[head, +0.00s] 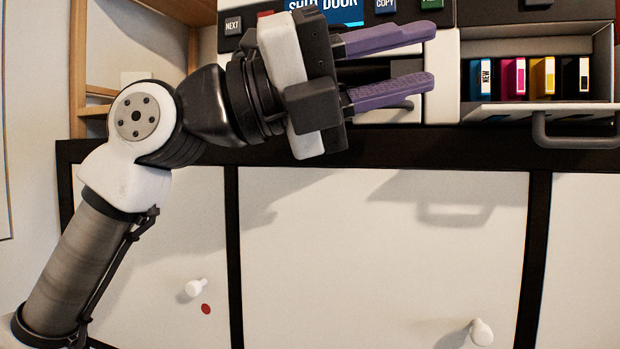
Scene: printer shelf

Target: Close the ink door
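The printer's ink compartment (485,47) is open at the upper right, with several ink cartridges (513,78) standing inside: blue, magenta, yellow and black. The ink door (490,112) is folded down below them, and its grey handle (578,141) sticks out at the front edge. My gripper (433,56) is in front of the printer, left of the ink compartment. Its two purple fingers are spread apart with nothing between them. They point right and look clear of the door and its handle.
The printer's blue screen (340,12) reads "SHUT DOOR", partly cut off. Buttons marked NEXT (233,26) and COPY (386,5) are near it. White cabinet doors (380,250) with round knobs (481,332) are below. A wooden shelf (78,65) stands at left.

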